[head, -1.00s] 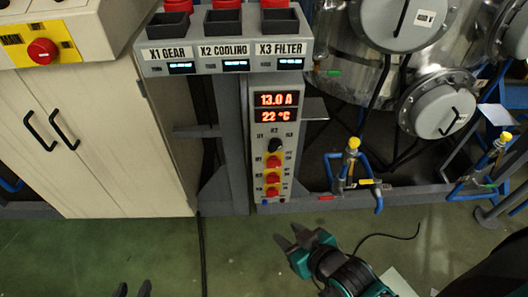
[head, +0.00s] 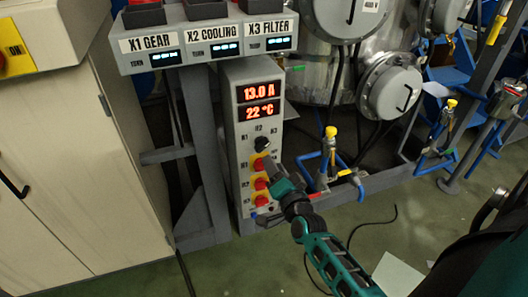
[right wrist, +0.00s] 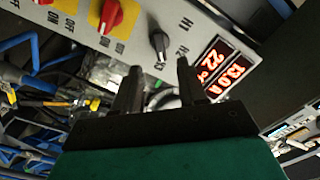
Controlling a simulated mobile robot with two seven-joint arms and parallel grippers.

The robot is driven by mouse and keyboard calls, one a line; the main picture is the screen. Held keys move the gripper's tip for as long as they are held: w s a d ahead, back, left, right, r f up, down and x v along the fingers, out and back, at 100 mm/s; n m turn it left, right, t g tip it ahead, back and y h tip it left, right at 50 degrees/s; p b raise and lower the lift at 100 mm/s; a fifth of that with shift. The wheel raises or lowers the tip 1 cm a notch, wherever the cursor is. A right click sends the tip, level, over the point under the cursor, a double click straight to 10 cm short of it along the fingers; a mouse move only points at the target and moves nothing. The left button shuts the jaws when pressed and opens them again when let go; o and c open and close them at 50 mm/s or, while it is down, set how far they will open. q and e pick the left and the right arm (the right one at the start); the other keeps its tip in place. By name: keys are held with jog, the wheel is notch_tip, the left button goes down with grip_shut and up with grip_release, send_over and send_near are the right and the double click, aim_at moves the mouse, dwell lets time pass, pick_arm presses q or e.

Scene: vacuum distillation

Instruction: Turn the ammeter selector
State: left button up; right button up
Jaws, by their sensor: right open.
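The ammeter selector (head: 261,144) is a black knob on the grey control panel (head: 240,190), below red displays reading 13.0 A and 22 °C (head: 260,101). In the right wrist view the selector (right wrist: 159,45) shows just beyond the gap between my fingertips, with labels H1 and H2 nearby. My right gripper (head: 270,165) is in front of the panel, a little below the selector. In the right wrist view my right gripper (right wrist: 159,70) is open, with nothing between its fingers. The fingers look apart from the knob. My left gripper is out of view.
Red switches on yellow plates (head: 260,184) sit below the selector, partly beside my gripper. A labelled box (head: 205,45) juts out above the panel. Blue pipes with a yellow-capped valve (head: 331,145) stand to the right. A pale cabinet (head: 90,180) is at left.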

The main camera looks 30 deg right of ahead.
aim_at(264, 148)
jog(key=b+x, duration=0.1)
jog(key=x, duration=0.7)
jog(key=shift+w+b, duration=0.1)
jog(key=shift+b, duration=0.2)
jog(key=shift+c, duration=0.4)
grip_shut()
